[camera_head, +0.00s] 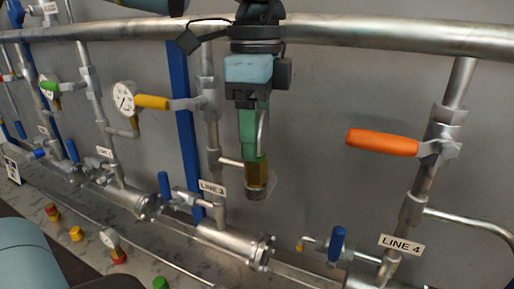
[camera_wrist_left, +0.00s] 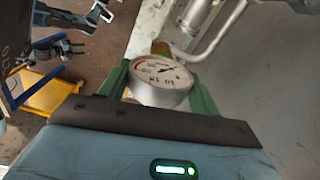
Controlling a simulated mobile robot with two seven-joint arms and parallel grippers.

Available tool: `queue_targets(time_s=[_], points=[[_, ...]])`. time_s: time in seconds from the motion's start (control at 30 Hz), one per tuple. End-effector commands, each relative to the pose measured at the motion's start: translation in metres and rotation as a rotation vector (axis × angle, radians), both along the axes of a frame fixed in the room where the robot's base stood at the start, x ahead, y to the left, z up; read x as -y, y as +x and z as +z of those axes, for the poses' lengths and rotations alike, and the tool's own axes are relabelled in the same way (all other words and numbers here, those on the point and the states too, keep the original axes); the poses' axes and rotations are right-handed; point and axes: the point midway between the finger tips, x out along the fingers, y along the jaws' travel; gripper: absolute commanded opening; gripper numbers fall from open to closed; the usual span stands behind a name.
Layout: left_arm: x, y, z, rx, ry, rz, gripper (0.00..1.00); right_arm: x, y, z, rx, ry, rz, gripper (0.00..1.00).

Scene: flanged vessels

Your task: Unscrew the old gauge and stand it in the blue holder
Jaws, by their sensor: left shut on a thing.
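My left gripper (camera_head: 255,150) points down beside the LINE 3 riser, its green fingers close to a short side pipe (camera_head: 231,162). In the left wrist view its green fingers (camera_wrist_left: 160,88) are shut on a gauge (camera_wrist_left: 160,78) with a white round face and a red mark on the scale. A brass-coloured part (camera_wrist_left: 160,48) shows behind the gauge. The fingers hide most of the gauge in the head view, and I cannot tell whether its thread is engaged. I cannot make out the blue holder. My right gripper is not in view.
An orange handle (camera_head: 382,142) is at right, a yellow handle (camera_head: 152,102) at left. A thick horizontal pipe (camera_head: 400,36) crosses above.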

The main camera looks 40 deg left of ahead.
Motion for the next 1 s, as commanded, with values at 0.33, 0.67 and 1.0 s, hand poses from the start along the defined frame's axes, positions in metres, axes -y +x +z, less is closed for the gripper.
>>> queue_targets(time_s=[0.33, 0.67, 1.0], points=[[0.0, 0.0, 0.002, 0.005, 0.001, 0.174, 0.35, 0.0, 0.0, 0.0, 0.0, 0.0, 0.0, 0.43], [0.0, 0.0, 0.001, 0.005, 0.001, 0.171, 0.88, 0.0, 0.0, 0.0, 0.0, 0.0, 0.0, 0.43], [0.0, 0.001, 0.017, 0.006, 0.0, 0.172, 0.88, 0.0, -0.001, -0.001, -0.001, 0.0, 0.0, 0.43]])
